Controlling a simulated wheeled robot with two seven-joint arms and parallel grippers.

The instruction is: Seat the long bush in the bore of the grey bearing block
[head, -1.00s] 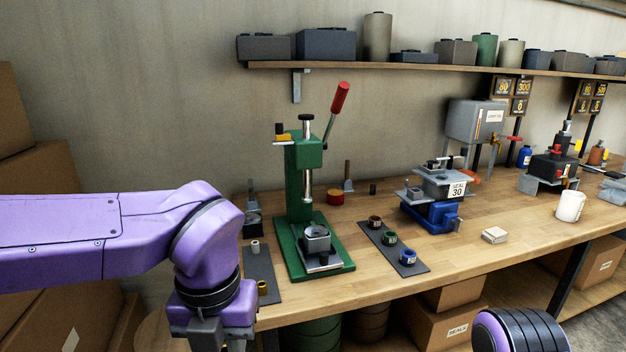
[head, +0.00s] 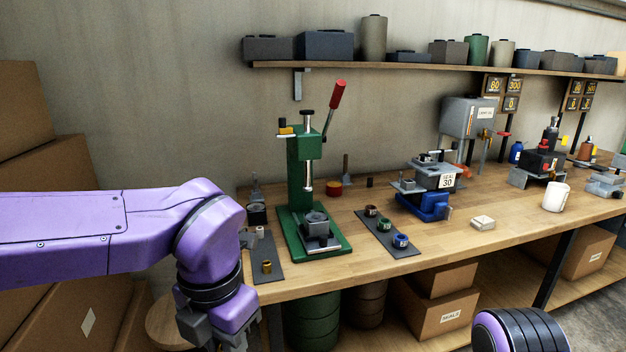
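The grey bearing block (head: 316,222) sits on the base of the green arbor press (head: 305,175), below its raised ram. Two bushes stand on a dark mat left of the press: a pale grey one (head: 259,232) at the back and a brass one (head: 267,266) in front. I cannot tell surely which is the long bush. My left gripper (head: 215,338) hangs at the bottom edge, in front of and left of the mat, apart from the bushes. Its fingers are cut off, so its opening is hidden. Only a rounded part of my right arm shows at bottom right.
A second dark mat (head: 388,234) with several coloured rings lies right of the press. A blue-based fixture labelled SEAL 30 (head: 425,194), a pale block (head: 483,222) and a white cup (head: 556,196) stand farther right. The bench front is mostly clear.

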